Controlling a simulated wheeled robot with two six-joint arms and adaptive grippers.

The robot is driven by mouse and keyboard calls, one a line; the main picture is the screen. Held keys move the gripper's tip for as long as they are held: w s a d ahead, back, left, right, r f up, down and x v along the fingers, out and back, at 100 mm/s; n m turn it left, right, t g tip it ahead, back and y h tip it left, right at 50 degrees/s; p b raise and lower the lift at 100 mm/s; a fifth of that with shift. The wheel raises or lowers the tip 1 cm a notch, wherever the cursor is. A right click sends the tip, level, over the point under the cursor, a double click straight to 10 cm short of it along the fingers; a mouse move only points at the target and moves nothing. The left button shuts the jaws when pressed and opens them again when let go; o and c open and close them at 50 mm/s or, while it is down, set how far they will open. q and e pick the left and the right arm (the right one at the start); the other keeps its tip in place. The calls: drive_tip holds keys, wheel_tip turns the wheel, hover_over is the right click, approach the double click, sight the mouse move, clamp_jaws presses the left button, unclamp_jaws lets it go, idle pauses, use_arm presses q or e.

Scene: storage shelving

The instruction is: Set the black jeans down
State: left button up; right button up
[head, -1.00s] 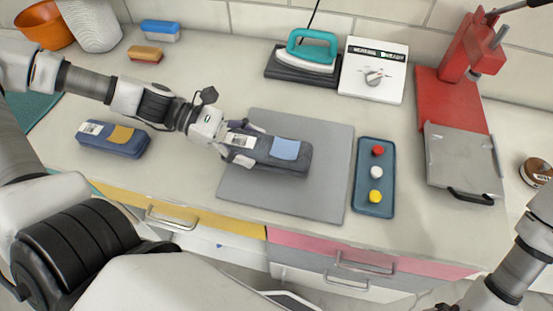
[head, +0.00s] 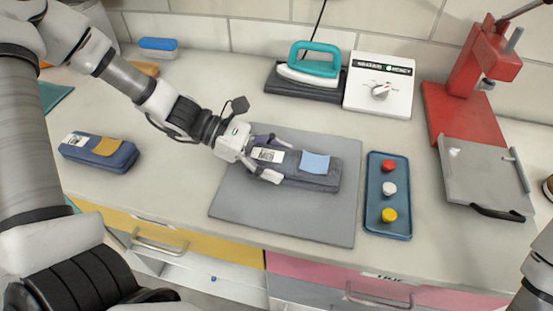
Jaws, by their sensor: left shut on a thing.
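The dark folded jeans (head: 292,176), with a white label and a light blue patch on top, lie level over the grey mat (head: 240,215) in the head view. My left gripper (head: 268,160) comes from the left and is shut on their left end, one finger on each long side. Whether their underside touches the mat I cannot tell. A second folded pair, blue with a mustard patch (head: 106,147), lies on the counter to the left. Only part of my right arm shows at the lower right edge; its gripper is out of view.
Right of the mat is a blue tray (head: 402,228) with red, white and yellow knobs. Behind are a teal iron (head: 313,66) and a white control box (head: 378,87). A red heat press (head: 460,125) stands at right. The counter between the blue jeans and the mat is clear.

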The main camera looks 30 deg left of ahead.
use_arm(q)
drive_tip(key=shift+s+f, duration=0.1)
drive_tip(key=shift+f, duration=0.1)
drive_tip(key=o, duration=1.5)
drive_tip(key=shift+a+r+p, duration=0.15)
drive_tip(key=shift+r+p, duration=0.2)
drive_tip(key=shift+r, duration=0.1)
drive_tip(key=p+v, duration=0.3)
drive_tip(key=p, duration=0.1)
drive_tip(key=p+v, duration=0.8)
drive_tip(key=shift+r, duration=0.3)
drive_tip(key=shift+a+f+p, duration=0.1)
drive_tip(key=shift+a+p, duration=0.1)
drive_tip(key=shift+p, duration=0.15)
drive_tip(key=shift+a+f, duration=0.1)
drive_tip(key=shift+f, duration=0.1)
